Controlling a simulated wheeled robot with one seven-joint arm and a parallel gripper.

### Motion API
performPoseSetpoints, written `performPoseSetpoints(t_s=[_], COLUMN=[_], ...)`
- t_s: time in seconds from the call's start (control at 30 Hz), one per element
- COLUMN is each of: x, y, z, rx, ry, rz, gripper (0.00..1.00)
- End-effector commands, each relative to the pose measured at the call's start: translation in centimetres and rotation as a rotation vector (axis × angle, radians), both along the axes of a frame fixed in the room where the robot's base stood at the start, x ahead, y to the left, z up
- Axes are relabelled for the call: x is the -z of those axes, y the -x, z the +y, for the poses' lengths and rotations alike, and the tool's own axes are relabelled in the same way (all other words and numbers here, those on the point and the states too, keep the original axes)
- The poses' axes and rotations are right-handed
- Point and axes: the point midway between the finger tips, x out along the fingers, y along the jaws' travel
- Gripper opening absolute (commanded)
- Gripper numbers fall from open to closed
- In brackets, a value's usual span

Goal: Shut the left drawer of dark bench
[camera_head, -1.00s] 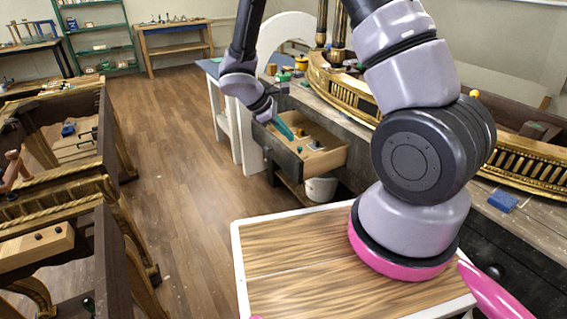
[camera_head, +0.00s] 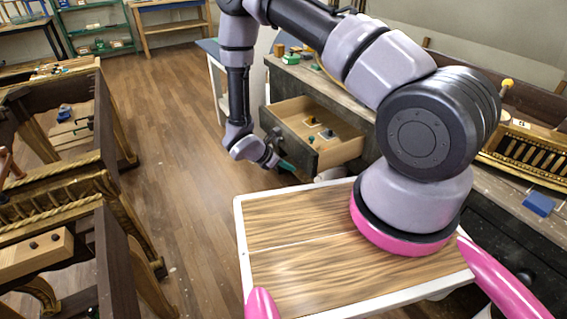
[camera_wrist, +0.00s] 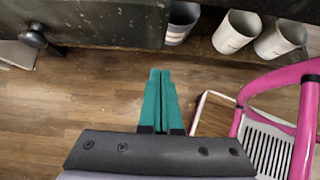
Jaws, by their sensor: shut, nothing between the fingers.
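The dark bench's left drawer (camera_head: 296,150) stands pulled out in the head view, its pale wood inside showing and small items lying in it. Its dark front (camera_wrist: 105,20) crosses the top left of the wrist view, with a round dark knob (camera_wrist: 34,37) at the left. My gripper (camera_head: 287,166) is low beside the near end of the drawer front, on its outer side. In the wrist view my gripper's teal fingers (camera_wrist: 160,72) are together and empty, pointing toward the drawer front's lower edge.
White buckets (camera_wrist: 236,32) stand beneath the dark bench (camera_head: 357,108). My wooden-topped base is close to the bench. Gilt consoles (camera_head: 65,190) stand at the left, with clear wooden floor (camera_head: 180,150) between. A blue block (camera_head: 538,204) lies on the bench top.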

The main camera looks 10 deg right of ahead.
Motion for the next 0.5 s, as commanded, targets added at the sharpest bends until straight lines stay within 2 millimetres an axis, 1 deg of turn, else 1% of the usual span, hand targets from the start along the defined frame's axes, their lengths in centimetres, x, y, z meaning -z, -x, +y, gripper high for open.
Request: performPoseSetpoints(t_s=[0.03, 0.2, 0.33, 0.5], x=[0.9, 3.3, 3.2, 3.1], y=[-0.2, -0.9, -1.7, -2.2], z=[-0.9, -3.2, -5.2, -6.5], rx=[0.003, 0.002, 0.004, 0.001], ry=[0.002, 0.0, -0.001, -0.001], rz=[0.002, 0.002, 0.0, -0.001], gripper=[0.0, 0.0, 0.0, 0.0])
